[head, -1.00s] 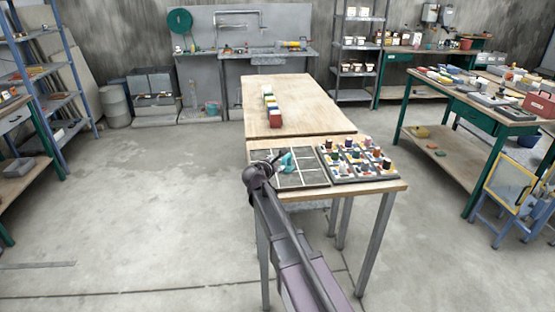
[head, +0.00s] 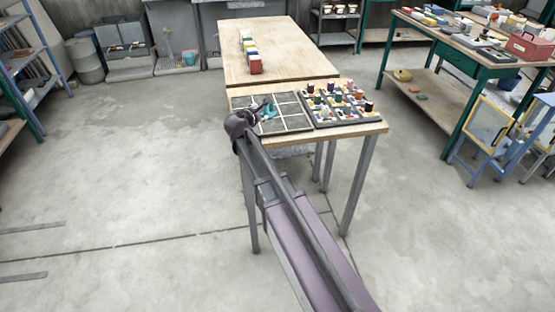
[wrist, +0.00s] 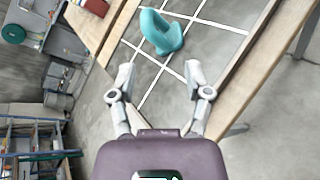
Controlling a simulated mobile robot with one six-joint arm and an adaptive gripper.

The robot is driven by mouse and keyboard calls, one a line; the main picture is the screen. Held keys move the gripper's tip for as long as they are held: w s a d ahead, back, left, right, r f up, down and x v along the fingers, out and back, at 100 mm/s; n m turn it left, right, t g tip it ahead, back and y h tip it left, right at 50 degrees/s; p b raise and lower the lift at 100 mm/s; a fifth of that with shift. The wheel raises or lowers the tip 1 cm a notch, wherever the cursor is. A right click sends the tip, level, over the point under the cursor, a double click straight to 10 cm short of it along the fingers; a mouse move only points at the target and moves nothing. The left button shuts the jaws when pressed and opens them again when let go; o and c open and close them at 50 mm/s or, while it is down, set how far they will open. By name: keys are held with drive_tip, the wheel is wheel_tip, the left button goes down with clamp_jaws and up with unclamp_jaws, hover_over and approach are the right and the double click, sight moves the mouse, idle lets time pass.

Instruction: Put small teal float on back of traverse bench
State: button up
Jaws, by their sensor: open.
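The small teal float (head: 269,110) is on the grey gridded tray (head: 293,125) at the near end of the wooden bench. In the wrist view the float (wrist: 163,32) is a smooth teal piece with a raised loop, lying ahead of my gripper (wrist: 159,75). The fingers are spread and empty, with the float beyond their tips and apart from them. In the head view my gripper (head: 261,108) is at the tray's left side, partly hiding the float. A longer wooden top (head: 285,62) continues behind; I cannot tell which part is called the traverse bench.
A rack of several coloured spools (head: 345,118) lies right of the tray. A row of coloured blocks (head: 250,50) ends in a red one (head: 256,67) on the far top, with bare wood to its right. A green-legged table (head: 470,50) stands at right. The floor left is clear.

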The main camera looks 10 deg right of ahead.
drive_tip(key=s+d+f+m+g+y, duration=0.1)
drive_tip(key=s+d+f+m+g, duration=0.2)
drive_tip(key=s+m, duration=0.4)
drive_tip(key=s+d+f+m+g+y, duration=0.2)
drive_tip(key=s+f+m+g, duration=0.15)
drive_tip(key=s, duration=0.55)
drive_tip(key=s+d+f+m+g+y, duration=0.1)
drive_tip(key=s+d+f+m+g, duration=0.2)
drive_tip(key=s+m, duration=0.4)
drive_tip(key=s+a+f+m+g+y, duration=0.2)
drive_tip(key=s+a+m+y, duration=0.1)
drive_tip(key=s, duration=0.6)
drive_tip(key=shift+s+a+f+m, duration=0.25)
drive_tip(key=shift+f+m, duration=0.1)
drive_tip(key=shift+m, duration=0.4)
drive_tip(key=shift+w, duration=0.1)
drive_tip(key=shift+c, duration=0.5)
drive_tip(key=shift+d, duration=0.15)
